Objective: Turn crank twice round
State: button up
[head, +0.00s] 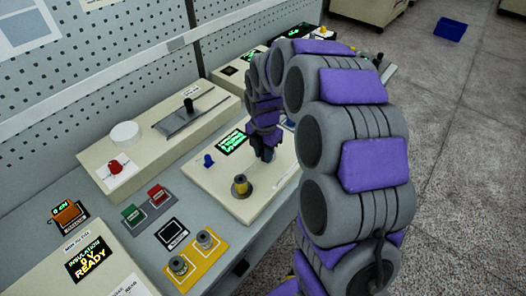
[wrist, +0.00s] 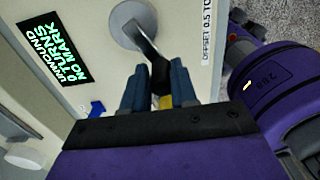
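The crank has a round grey hub (wrist: 128,22) at the top of the wrist view. Its arm (wrist: 147,46) slants down to a dark handle (wrist: 160,74). My gripper (wrist: 159,72) has its two blue fingers close on both sides of that handle and looks shut on it. In the head view my gripper (head: 265,153) points down over the pale crank panel; it and my arm hide the crank there. The panel's display (wrist: 52,50) reads unwound, 0 turns, no mark. A spindle with a yellow band (head: 240,186) stands on a grey disc near the gripper.
A blue knob (head: 208,160) sits on the same panel. A box with a red knob and white disc (head: 125,133) stands at the left. A yellow plate with two knobs (head: 193,256) lies nearer. A pegboard wall (head: 110,70) backs the bench; open floor lies right.

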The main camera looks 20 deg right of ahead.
jog(key=shift+d, duration=0.4)
jog(key=c, duration=0.3)
jog(key=shift+c, duration=0.8)
jog(key=shift+a, duration=0.15)
grip_shut()
jog(key=shift+a, duration=0.15)
jog(key=shift+p, duration=0.3)
